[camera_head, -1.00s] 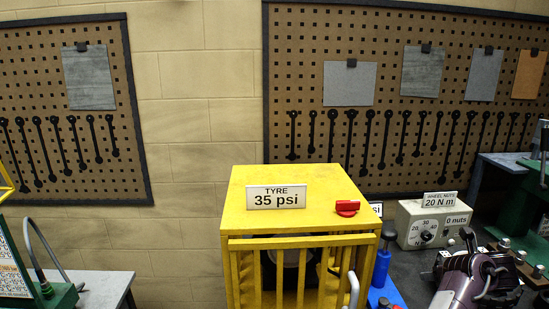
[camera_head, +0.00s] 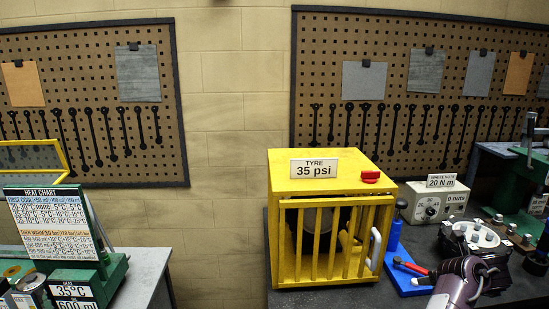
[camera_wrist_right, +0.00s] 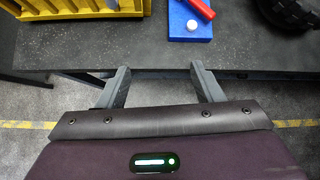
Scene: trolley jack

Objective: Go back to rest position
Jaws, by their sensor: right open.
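My right gripper (camera_wrist_right: 160,85) shows in the right wrist view with its two fingers spread apart and nothing between them. Its fingertips are at the front edge of the dark workbench (camera_wrist_right: 100,50). In the head view my right arm comes in at the lower right, beside the bench things; its fingers cannot be made out there. My left gripper is in neither view.
A yellow cage (camera_head: 320,222) with a TYRE 35 psi sign stands on the bench. Right of it are a blue block (camera_head: 402,268) with a red-handled tool (camera_head: 410,266) and a torque box (camera_head: 428,205). A green heat-chart unit (camera_head: 55,225) stands on a left table. Floor shows below the bench edge.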

